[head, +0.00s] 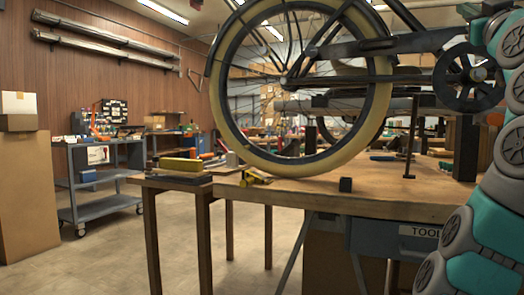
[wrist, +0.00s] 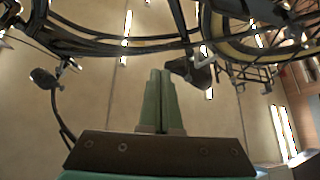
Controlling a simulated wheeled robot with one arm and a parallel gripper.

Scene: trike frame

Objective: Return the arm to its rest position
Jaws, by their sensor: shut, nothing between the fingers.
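My gripper (wrist: 161,100) shows in the wrist view with its two green fingers pressed together and nothing between them. It points up towards the ceiling, with dark trike frame tubes (wrist: 110,45) across the view beyond it. In the head view my teal and grey arm rises along the right edge, close to the trike's chainring (head: 468,77). My gripper is outside the head view. The trike's large wheel (head: 300,165) with a cream tyre stands above the wooden workbench (head: 400,198). The gap between my fingers and the frame is hard to judge.
A small dark block (head: 345,184) and a yellow tool (head: 256,177) lie on the bench. A grey cart (head: 100,185) and stacked cardboard boxes (head: 28,190) stand at the left. The floor (head: 110,255) between them and the bench is clear.

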